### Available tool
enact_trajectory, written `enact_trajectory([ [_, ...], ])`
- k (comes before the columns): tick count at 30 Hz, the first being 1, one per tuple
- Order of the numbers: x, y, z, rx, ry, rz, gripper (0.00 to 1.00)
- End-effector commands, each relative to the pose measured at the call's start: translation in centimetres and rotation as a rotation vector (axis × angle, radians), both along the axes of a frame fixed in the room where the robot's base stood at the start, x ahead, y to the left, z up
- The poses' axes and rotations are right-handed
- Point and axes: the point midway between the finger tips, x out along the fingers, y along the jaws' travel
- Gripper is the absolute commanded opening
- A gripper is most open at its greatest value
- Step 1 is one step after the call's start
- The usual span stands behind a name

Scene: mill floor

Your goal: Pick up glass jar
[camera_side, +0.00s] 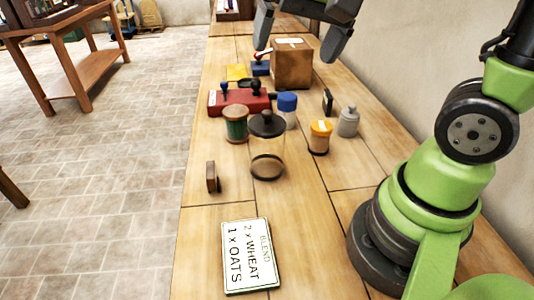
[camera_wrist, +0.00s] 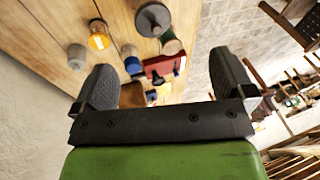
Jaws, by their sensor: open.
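The glass jar (camera_side: 267,150) is clear with a dark knobbed lid and stands upright on the wooden bench. In the wrist view its dark round lid (camera_wrist: 153,19) shows at the top, beyond my fingertips. My gripper (camera_side: 300,34) is open and empty, high at the top of the side view, well apart from the jar. In the wrist view both fingers of my gripper (camera_wrist: 162,78) are spread wide with nothing between them at the tips.
Close around the jar stand a green spool (camera_side: 236,125), a blue-lidded jar (camera_side: 287,108) and an orange-lidded jar (camera_side: 320,138). Behind are a red box (camera_side: 238,103) and a brown box (camera_side: 292,66). A small wooden block (camera_side: 211,177) and a sign (camera_side: 250,256) lie nearer.

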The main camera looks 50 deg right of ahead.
Motion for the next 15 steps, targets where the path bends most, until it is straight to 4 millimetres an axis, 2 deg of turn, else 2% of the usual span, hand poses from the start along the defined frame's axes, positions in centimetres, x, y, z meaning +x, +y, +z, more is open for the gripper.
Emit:
enact_trajectory([
  [1, 1.5, -0.5, -1.2, 0.000, 0.062, -0.046, 1.00],
  [3, 3.1, -1.1, -2.8, -0.002, 0.128, -0.108, 1.00],
  [6, 4.9, -1.8, -5.0, -0.010, 0.209, -0.185, 1.00],
  [9, 6.0, -2.4, -6.9, -0.018, 0.267, -0.242, 1.00],
  [15, 6.9, -2.9, -9.0, -0.028, 0.315, -0.291, 1.00],
])
